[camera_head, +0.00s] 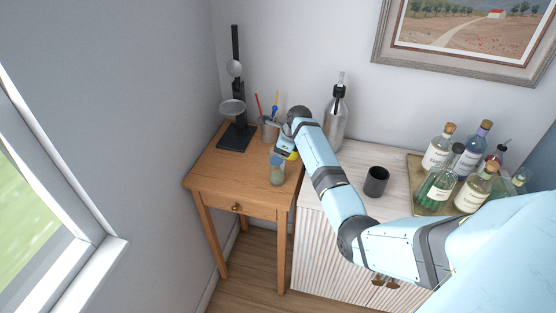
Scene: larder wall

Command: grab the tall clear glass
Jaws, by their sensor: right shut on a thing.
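The tall clear glass (277,175) is near the front right corner of the small wooden table. My right gripper (278,160) comes down from above and behind and is shut on the upper part of the glass. The gripper partly hides the rim. The glass looks upright. I cannot tell whether its base touches the tabletop. My left gripper is not in view.
The wooden table (212,170) also holds a black stand (238,105) and a cup with pens (269,130). On the white cabinet (347,185) are a silver bottle (337,117), a dark cup (376,181) and a tray (416,168) of several bottles.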

